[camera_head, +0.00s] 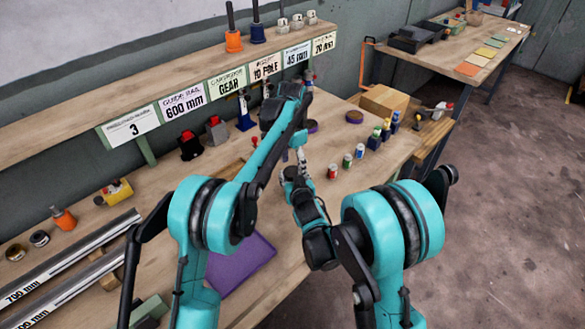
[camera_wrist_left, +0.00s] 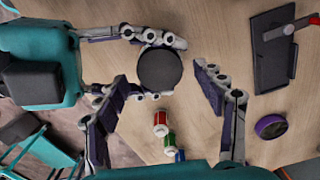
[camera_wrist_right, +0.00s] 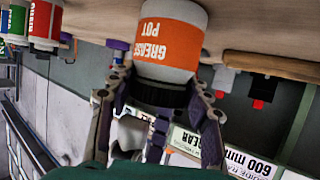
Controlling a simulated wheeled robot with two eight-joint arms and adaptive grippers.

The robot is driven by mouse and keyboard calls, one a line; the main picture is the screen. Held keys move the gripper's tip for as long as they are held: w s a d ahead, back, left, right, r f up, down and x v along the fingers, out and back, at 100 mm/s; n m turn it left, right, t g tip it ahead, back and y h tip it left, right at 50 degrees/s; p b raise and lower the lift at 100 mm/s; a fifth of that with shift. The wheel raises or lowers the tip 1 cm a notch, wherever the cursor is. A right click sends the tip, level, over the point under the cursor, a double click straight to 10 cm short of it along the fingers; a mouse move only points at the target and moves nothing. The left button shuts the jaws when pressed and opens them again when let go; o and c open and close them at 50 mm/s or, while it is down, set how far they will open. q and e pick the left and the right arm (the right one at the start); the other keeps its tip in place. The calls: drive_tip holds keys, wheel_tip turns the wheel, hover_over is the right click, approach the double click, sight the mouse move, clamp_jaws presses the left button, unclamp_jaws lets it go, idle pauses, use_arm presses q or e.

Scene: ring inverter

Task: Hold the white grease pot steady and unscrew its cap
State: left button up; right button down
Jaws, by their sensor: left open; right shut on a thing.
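The white grease pot, with its orange label (camera_wrist_right: 168,42), shows upside down in the right wrist view, close to the camera. Its black cap (camera_wrist_right: 160,93) is on it. From above, in the left wrist view, the round cap (camera_wrist_left: 160,69) hides the pot's body. My right gripper (camera_wrist_right: 158,88) is shut on the pot, one finger on each side near the cap. Whether the fingers press the cap or the body just beside it I cannot tell. My left gripper (camera_wrist_left: 162,98) is open and empty, its fingers apart on either side above the cap. In the head view my arms hide the pot.
Red (camera_head: 333,171), green (camera_head: 347,161) and blue (camera_head: 360,150) cans stand close by. A purple mat (camera_head: 240,263) lies at the front of the bench. A tape roll (camera_head: 354,116) and a cardboard box (camera_head: 384,101) are farther back. A labelled shelf (camera_head: 190,72) runs along the back.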

use_arm(q)
wheel_tip(320, 180, up, 3)
drive_tip(key=shift+f, duration=0.15)
drive_tip(key=shift+c, duration=0.2)
wheel_tip(320, 180, up, 2)
drive_tip(key=m, duration=0.4)
drive_tip(key=shift+r+m, duration=0.6)
drive_tip(key=shift+m, duration=0.8)
wheel_tip(320, 180, down, 8)
drive_tip(key=shift+r, duration=0.1)
drive_tip(key=shift+c, duration=0.4)
